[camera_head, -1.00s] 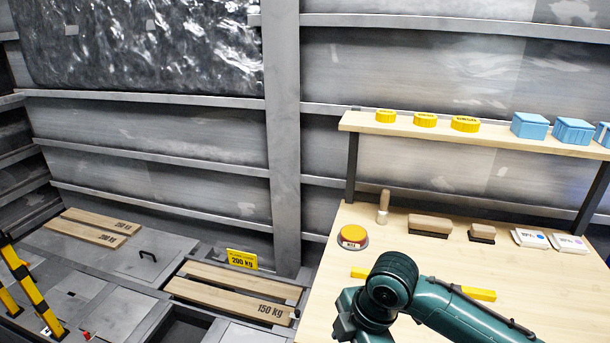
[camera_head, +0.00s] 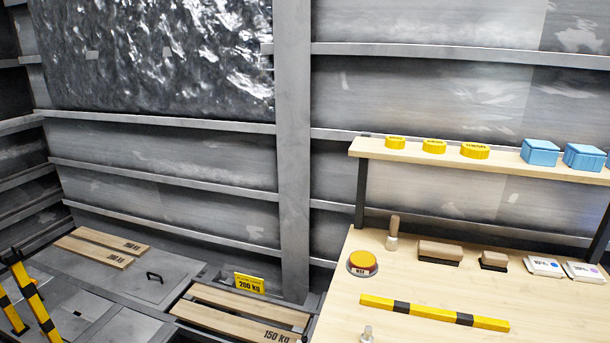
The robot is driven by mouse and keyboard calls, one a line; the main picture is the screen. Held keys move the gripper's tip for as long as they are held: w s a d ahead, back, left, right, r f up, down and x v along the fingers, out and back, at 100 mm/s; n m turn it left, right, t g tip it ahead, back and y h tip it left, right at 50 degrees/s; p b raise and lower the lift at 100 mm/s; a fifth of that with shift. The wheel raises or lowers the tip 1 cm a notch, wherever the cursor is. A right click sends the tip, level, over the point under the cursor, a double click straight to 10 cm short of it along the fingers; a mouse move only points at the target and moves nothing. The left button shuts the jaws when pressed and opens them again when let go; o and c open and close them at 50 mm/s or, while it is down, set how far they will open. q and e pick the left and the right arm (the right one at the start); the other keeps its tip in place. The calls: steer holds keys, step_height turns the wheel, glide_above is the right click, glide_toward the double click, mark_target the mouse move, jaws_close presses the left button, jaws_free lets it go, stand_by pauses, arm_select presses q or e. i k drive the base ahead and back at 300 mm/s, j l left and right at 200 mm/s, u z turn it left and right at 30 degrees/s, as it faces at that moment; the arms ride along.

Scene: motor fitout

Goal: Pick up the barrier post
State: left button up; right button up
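A yellow bar with black bands (camera_head: 435,313), which looks like the barrier post, lies flat on the light wooden workbench (camera_head: 540,300) at the lower right. Its whole length shows and nothing covers it. Other yellow and black striped posts (camera_head: 37,303) stand tilted at the far left edge, partly cut off by the frame. I cannot tell for sure which one the task names. Neither of my grippers is in view.
A yellow-topped button (camera_head: 362,262), wooden-backed brushes (camera_head: 438,253) and small white packs (camera_head: 543,266) sit behind the bar. A shelf (camera_head: 400,152) above holds yellow tins and blue boxes. A small metallic piece (camera_head: 367,334) shows at the bottom edge. Planks (camera_head: 240,314) lie left.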

mark_target(14, 263)
steer(key=u, duration=1.7)
steer(key=i+j+z, duration=0.3)
steer(key=i+j, duration=0.2)
steer(key=j, duration=0.2)
steer(key=i+j+z, duration=0.2)
steer(key=j, duration=0.2)
steer(key=i+j+z, duration=0.15)
steer(key=j, duration=0.25)
